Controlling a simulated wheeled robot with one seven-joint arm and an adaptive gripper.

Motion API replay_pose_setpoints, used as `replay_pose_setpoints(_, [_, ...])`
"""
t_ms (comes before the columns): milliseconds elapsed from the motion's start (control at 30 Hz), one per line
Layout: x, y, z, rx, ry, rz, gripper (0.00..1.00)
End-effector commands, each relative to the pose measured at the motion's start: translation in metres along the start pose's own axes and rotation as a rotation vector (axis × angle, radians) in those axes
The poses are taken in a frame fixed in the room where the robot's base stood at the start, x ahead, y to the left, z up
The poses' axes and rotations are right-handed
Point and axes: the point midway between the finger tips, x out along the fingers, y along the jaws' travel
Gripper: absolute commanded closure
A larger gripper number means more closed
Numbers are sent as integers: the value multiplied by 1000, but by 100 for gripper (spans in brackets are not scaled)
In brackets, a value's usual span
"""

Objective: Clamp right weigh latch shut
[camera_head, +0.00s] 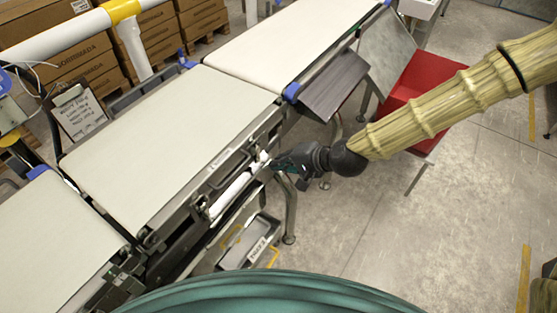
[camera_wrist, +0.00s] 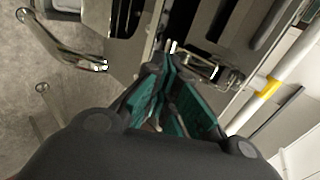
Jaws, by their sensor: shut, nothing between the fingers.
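The weigh conveyor's metal side frame (camera_head: 195,195) runs diagonally below the broad cream belt (camera_head: 175,135). My gripper (camera_head: 277,164) is at the right end of this frame, beside small bright latch hardware (camera_head: 262,158). The wrist view shows my gripper's teal fingers (camera_wrist: 161,66) with tips together and nothing between them. Just right of the tips is a metal latch (camera_wrist: 212,72) with a wire-like loop on a dark plate. I cannot tell whether the tips touch it or whether the latch is fully closed. The fingers hide part of the frame behind them.
A white roller or tube (camera_head: 230,195) lies along the frame. A grey labelled bin (camera_head: 250,243) sits below, beside a metal leg (camera_head: 290,210). A dark sloping plate (camera_head: 334,85) and red bin (camera_head: 420,90) stand upper right.

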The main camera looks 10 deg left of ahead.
Motion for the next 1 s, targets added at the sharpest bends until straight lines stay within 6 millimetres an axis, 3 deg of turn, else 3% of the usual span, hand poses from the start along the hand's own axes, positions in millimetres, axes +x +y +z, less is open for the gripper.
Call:
replay_pose_setpoints(600, [-94,4,-2,-3,-3,-2,100])
replay_pose_setpoints(1000, [-122,7,-1,-2,-5,0,100])
